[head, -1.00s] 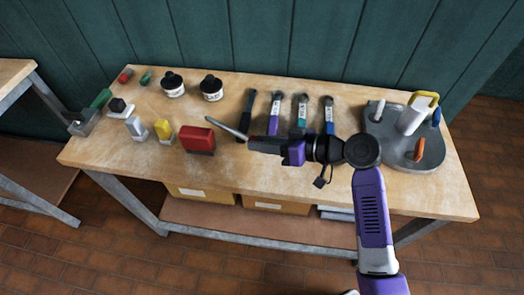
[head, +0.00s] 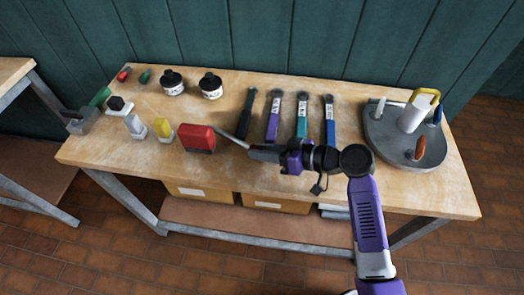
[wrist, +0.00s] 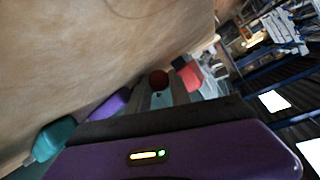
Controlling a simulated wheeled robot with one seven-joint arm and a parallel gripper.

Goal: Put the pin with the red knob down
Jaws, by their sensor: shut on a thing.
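The pin with the red knob is held in my gripper (head: 256,151). Its thin grey shaft (head: 233,138) sticks out of the jaws to the left in the head view, slanting toward the red block. My gripper is shut on the pin and lies low over the middle of the bench (head: 235,176). The knob is hard to make out in the head view. I cannot tell whether the pin touches the bench.
A red block (head: 197,138) stands just left of the shaft. Several coloured-handled tools (head: 273,117) lie behind my gripper. A grey flange plate (head: 385,150) with parts on it is at the right. Bare bench lies in front.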

